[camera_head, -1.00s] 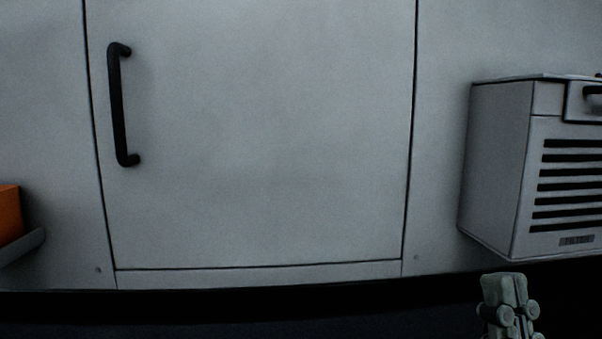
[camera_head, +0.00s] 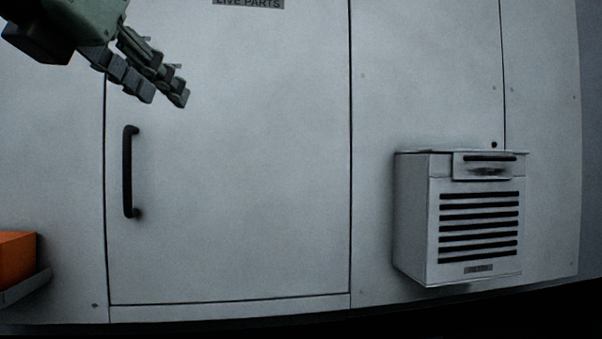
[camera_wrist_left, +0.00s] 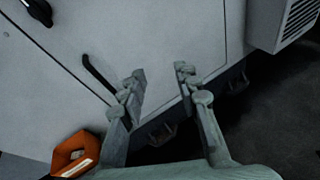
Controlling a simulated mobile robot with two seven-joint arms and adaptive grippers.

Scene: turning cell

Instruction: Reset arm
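My left gripper (camera_head: 170,96) comes in from the upper left of the head view, in front of the grey cabinet door and above its black handle. In the left wrist view its two fingers (camera_wrist_left: 160,80) stand apart with nothing between them, so it is open and empty. The black door handle (camera_head: 130,172) also shows in the left wrist view (camera_wrist_left: 98,74), left of the fingers and apart from them. The cabinet door (camera_head: 245,190) is shut. My right gripper is in neither current view.
A grey slotted box marked as a filter (camera_head: 410,220) sticks out from the cabinet at the right. An orange bin (camera_head: 16,257) sits on a ledge at the lower left; it also shows in the left wrist view (camera_wrist_left: 63,158). Dark floor lies below the cabinet.

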